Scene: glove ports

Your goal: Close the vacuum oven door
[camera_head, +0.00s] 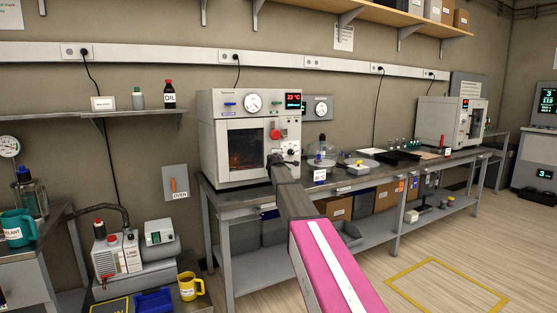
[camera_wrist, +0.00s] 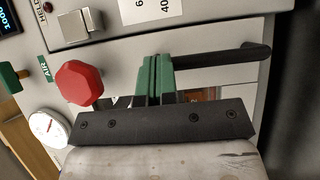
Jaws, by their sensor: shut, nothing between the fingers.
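The vacuum oven (camera_head: 207,152) is a light grey box at the left end of the long bench. Its door (camera_head: 222,150) has a dark window and looks flush with the front, though a small gap cannot be ruled out. My gripper (camera_head: 281,162) is at the door's right side, partly hidden by my arm. In the wrist view, my gripper's green fingers (camera_wrist: 156,76) are together and empty, pointing at the oven front. A black bar handle (camera_wrist: 225,56) is right beside them; contact cannot be told. A red knob (camera_wrist: 79,82) is to their left.
The bench (camera_head: 335,188) carries glassware, a black tray (camera_head: 398,157) and a second grey oven (camera_head: 435,122) farther right. A shelf (camera_head: 70,117) is on the wall at left. A pump (camera_head: 117,256) stands low at left. The floor at right is clear.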

